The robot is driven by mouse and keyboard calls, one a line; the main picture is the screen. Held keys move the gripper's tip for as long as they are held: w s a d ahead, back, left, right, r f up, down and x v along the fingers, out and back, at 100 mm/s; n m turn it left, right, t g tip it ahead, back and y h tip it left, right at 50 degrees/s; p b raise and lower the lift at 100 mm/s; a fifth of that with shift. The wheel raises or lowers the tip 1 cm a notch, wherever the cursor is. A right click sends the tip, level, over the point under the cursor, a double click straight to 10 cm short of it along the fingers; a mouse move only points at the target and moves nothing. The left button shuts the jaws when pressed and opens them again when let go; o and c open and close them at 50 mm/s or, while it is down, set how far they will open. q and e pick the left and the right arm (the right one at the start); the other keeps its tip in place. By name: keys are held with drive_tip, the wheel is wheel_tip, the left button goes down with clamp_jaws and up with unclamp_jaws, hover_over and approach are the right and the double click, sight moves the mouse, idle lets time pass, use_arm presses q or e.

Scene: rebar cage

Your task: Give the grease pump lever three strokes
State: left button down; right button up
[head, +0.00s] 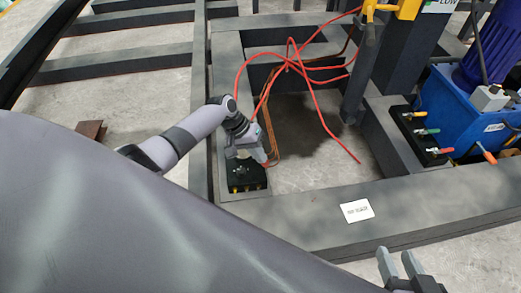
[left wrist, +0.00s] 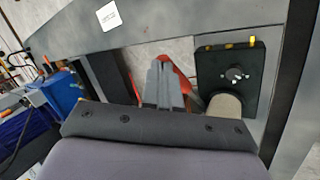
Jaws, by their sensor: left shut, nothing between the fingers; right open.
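A black block (head: 245,182) with small yellow fittings sits on the dark frame, and a pale cylinder stands on it. In the left wrist view the block (left wrist: 232,80) and the cylinder (left wrist: 226,104) are right of my fingers; they appear to be the grease pump. My left gripper (head: 262,157) is shut and empty beside the block; its fingers (left wrist: 163,75) show together in the left wrist view. A red part (left wrist: 180,70) shows behind the fingers; I cannot tell whether it is the lever or a hose. My right gripper (head: 398,262) is open and empty at the bottom.
Red hoses (head: 300,65) loop over the frame opening. A white label (head: 357,210) lies on the front beam (head: 300,222). At the right are a blue unit (head: 450,105) and a black valve block (head: 420,135) with coloured handles. A yellow part (head: 405,8) is at the top.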

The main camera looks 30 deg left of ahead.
use_arm(q)
drive_tip(key=shift+s+d+f, duration=0.25)
drive_tip(key=shift+s+f, duration=0.1)
drive_tip(key=shift+f, duration=0.2)
drive_tip(key=shift+s+d+f, duration=0.25)
drive_tip(key=shift+s+f, duration=0.1)
drive_tip(key=shift+f, duration=0.3)
drive_tip(key=shift+s+d+f, duration=0.25)
drive_tip(key=shift+s+f, duration=0.05)
drive_tip(key=shift+f, duration=0.2)
